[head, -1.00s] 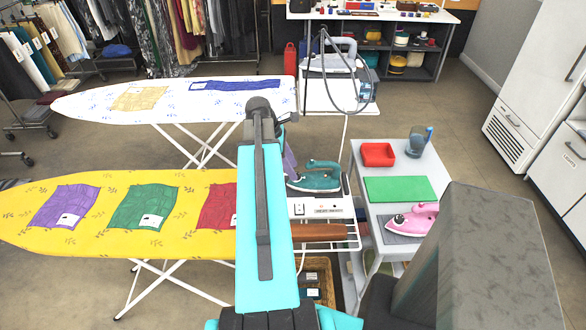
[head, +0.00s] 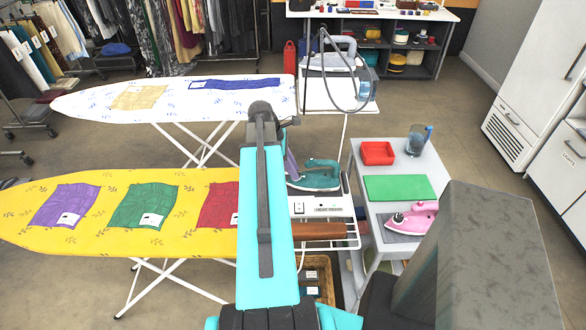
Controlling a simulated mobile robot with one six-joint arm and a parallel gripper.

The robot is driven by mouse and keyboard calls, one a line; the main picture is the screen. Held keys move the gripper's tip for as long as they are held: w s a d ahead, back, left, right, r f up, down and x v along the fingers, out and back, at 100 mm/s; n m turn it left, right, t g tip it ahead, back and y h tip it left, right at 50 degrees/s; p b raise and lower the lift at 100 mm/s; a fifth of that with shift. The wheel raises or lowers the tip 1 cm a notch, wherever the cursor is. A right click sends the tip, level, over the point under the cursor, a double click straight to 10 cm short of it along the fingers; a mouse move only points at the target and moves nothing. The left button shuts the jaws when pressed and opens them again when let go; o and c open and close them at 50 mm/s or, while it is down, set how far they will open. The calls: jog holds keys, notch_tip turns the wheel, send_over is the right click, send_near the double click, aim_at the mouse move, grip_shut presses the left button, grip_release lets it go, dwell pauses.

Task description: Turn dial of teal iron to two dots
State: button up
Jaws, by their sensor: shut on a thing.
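The teal iron (head: 318,176) lies on the white ironing station at the right end of the yellow board, just right of my arm. Its right part and handle show, while its left part is behind my arm. I cannot make out its dial or any dots. My gripper is hidden behind my own arm, so its fingers and what they touch do not show. A narrow purple strip (head: 290,167) shows between my arm and the iron; I cannot tell what it belongs to.
The yellow ironing board (head: 30,229) bears several cloths. A white ironing board (head: 90,107) stands behind. A side table (head: 391,246) at right holds a red tray (head: 377,153), a green mat (head: 400,188), a blue jug (head: 414,147) and a pink iron (head: 418,216). Floor is free right of it.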

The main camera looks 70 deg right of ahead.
jog(key=shift+d+m, duration=0.1)
jog(key=shift+m, duration=0.2)
jog(key=m, duration=0.1)
jog(key=m+y+p, duration=0.1)
jog(key=shift+w+d+m, duration=0.1)
jog(key=shift+d+m, duration=0.15)
jog(key=shift+m, duration=0.15)
jog(key=shift+d+m+y+p, duration=0.1)
jog(key=shift+m+y+p, duration=0.75)
jog(key=shift+m, duration=1.35)
jog(key=shift+y, duration=0.25)
jog(key=o, duration=1.1)
jog(key=shift+c, duration=0.2)
jog(key=shift+r, duration=0.15)
